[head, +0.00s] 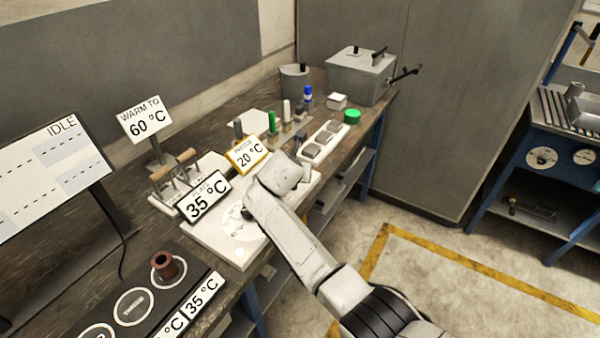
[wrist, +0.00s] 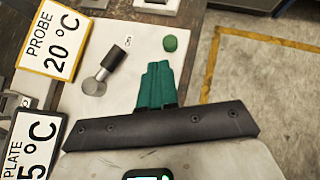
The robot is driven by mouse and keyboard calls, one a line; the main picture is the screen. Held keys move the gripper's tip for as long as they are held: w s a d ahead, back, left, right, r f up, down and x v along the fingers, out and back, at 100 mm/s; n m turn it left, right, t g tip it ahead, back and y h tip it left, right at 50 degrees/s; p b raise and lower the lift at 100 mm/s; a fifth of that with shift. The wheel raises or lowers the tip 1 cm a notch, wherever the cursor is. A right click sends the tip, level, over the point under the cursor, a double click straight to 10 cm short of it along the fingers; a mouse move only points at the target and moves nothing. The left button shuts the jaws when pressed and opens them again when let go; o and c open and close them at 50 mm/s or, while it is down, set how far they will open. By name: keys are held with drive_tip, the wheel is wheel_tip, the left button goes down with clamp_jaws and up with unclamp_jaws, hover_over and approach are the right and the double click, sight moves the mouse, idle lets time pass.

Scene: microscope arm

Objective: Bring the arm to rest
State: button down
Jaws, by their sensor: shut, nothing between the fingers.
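My arm (head: 290,237) reaches from the lower right over the bench in the head view. Its white end is above the white board beside the PROBE 20 °C and 35 °C signs. My gripper (wrist: 157,84) shows in the wrist view as teal fingers on a dark bar. The fingers are together and hold nothing. They point toward a small green round piece (wrist: 170,43) on the white surface. In the head view the fingertips are hidden by the arm.
The PROBE sign (head: 247,155) and the PLATE sign (head: 204,196) stand close left of my arm. Bottles, a green lid (head: 352,116) and a grey box (head: 360,76) are farther back. A monitor (head: 45,180) is at left. Floor right of the bench is clear.

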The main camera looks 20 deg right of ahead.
idle(0.3)
drive_tip(key=s+d+f+m+g+y+b, duration=0.1)
drive_tip(key=s+f+m+g+b, duration=0.1)
drive_tip(key=s+f+m, duration=0.85)
drive_tip(key=s+d+f+m+g+y+b, duration=0.15)
drive_tip(key=s+f+m, duration=0.45)
drive_tip(key=s, duration=1)
drive_tip(key=s+d+m+g+y+b, duration=0.1)
drive_tip(key=s+m+g, duration=0.3)
drive_tip(key=s+m, duration=1)
drive_tip(key=s+y+b, duration=0.1)
drive_tip(key=s, duration=1)
drive_tip(key=shift+s+d+r, duration=0.25)
drive_tip(key=shift+s+d, duration=0.1)
drive_tip(key=shift+d, duration=0.05)
